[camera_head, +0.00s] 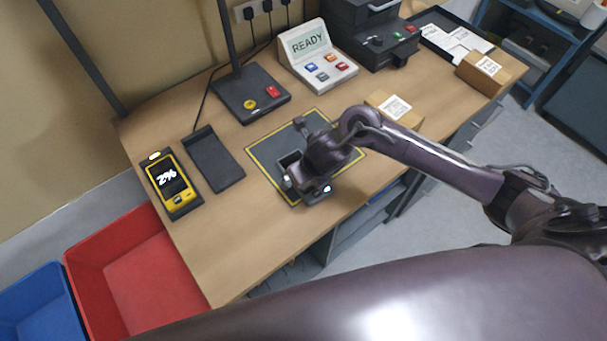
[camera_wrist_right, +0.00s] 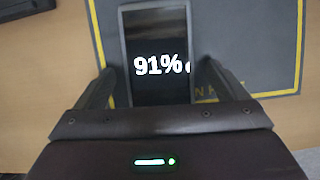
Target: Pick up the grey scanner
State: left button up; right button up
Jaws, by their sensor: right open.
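The grey scanner (camera_wrist_right: 157,18) lies on the dark mat with a yellow border (camera_wrist_right: 250,40). Its dark screen reads 91%. In the head view the scanner (camera_head: 290,160) is mostly hidden by my right gripper (camera_head: 300,180), which is low over the mat. In the right wrist view my right gripper (camera_wrist_right: 160,85) is open, with one finger on each side of the scanner's near part. Gaps show between fingers and scanner; its near end is hidden by the gripper body. My left gripper is not in view.
A yellow scanner (camera_head: 168,182) showing 962 sits in a dark cradle at the left, beside an empty dark cradle (camera_head: 214,160). A READY console (camera_head: 315,60), a black stand base (camera_head: 250,93) and a small box (camera_head: 394,107) stand around the mat. A red bin (camera_head: 135,268) is below.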

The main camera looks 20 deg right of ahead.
jog(key=c, duration=0.9)
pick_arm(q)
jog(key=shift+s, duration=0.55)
pick_arm(e)
jog(key=shift+r, duration=0.1)
jog(key=c, duration=0.3)
jog(key=shift+r, duration=0.1)
jog(key=shift+c, duration=0.2)
